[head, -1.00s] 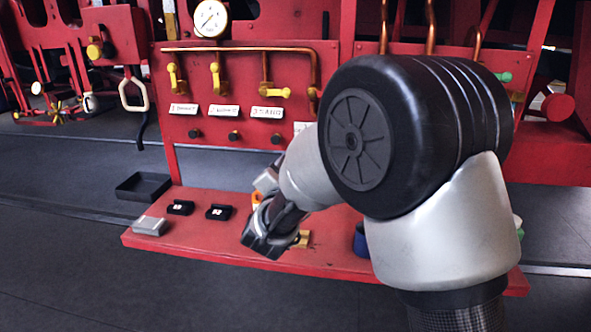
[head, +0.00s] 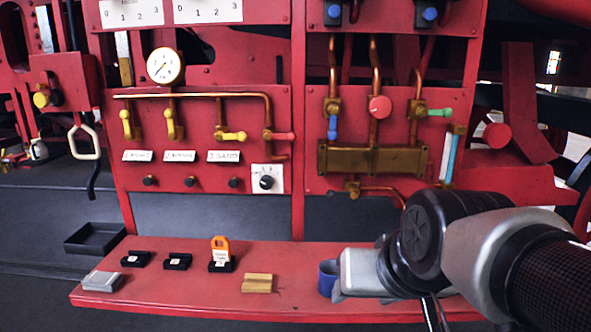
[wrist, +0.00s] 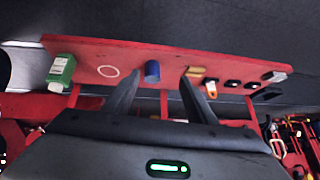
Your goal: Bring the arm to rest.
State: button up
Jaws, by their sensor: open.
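My gripper (wrist: 160,78) is open in the wrist view, with two dark fingers spread apart and nothing between them. The red bench (wrist: 125,53) lies beyond the fingers. In the head view my arm reaches in from the right, above the right part of the bench (head: 215,303), and the fingers are mostly hidden or cut off at the lower edge. An orange-topped tag (head: 220,246) stands upright in a black holder (head: 221,267), apart from my gripper; it also shows in the wrist view (wrist: 211,89).
A blue cup (head: 327,278) stands close beside my arm in the head view. A brass block (head: 257,284), two black holders and a grey block (head: 101,281) sit further left. The red valve panel (head: 200,190) rises behind. In the wrist view a green box (wrist: 61,70) stands at the bench end.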

jog(key=s+d+f+g+h, duration=0.1)
jog(key=s+d+f, duration=0.1)
jog(key=s+d, duration=0.35)
notch_tip(320, 180, up, 18)
jog(key=s+a+p, duration=0.1)
jog(key=a+p, duration=0.1)
jog(key=p, duration=1.5)
jog(key=shift+g, duration=0.3)
jog(key=shift+f, duration=0.1)
